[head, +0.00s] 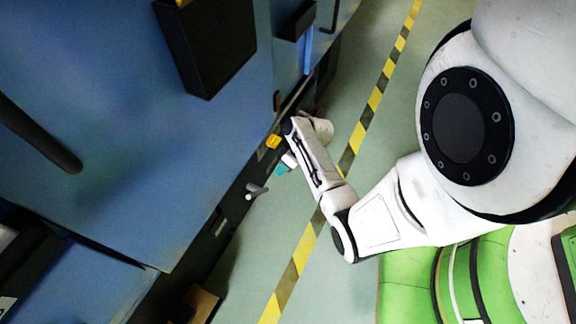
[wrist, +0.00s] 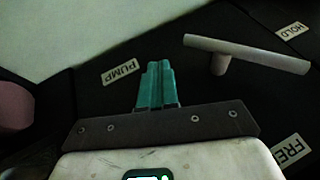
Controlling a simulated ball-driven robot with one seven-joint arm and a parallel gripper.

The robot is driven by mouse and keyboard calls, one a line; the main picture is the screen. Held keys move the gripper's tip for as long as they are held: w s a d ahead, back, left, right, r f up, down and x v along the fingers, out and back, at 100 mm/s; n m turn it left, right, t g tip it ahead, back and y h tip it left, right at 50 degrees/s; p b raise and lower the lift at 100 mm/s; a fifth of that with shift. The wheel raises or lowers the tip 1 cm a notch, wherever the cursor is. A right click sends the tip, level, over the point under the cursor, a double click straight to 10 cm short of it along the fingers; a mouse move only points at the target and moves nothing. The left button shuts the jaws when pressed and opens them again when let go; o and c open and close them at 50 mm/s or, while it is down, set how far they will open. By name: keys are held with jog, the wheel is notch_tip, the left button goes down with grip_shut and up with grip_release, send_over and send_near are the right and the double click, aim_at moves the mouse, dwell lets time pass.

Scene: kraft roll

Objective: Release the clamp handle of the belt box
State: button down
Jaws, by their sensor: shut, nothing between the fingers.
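The clamp handle, a pale grey T-shaped bar on a short stem (wrist: 245,54), stands on the dark face of the belt box (wrist: 225,100) in the wrist view. Its right end lies between the HOLD label (wrist: 292,30) and the FREE label (wrist: 291,150), closer to HOLD. In the head view a small grey handle (head: 256,189) sticks out low on the dark strip. My gripper (wrist: 156,68) has teal fingers, closed together and empty, left of the handle and apart from it. It also shows small and partly hidden in the head view (head: 282,169).
A PUMP label (wrist: 120,72) lies left of my fingers. A large blue machine (head: 120,110) with a black box (head: 210,40) fills the left of the head view. Green floor with yellow-black tape (head: 304,248) is open beside it. A yellow part (head: 273,141) sits near my wrist.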

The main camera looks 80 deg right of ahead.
aim_at(253, 190)
jog(key=shift+w+a+f+b, duration=0.5)
jog(key=shift+w+a+f, duration=0.1)
jog(key=shift+a+f, duration=0.25)
jog(key=shift+w+a+f+b, duration=0.45)
jog(key=shift+w+a+f, duration=0.15)
jog(key=shift+a+f, duration=0.15)
jog(key=shift+a, duration=0.1)
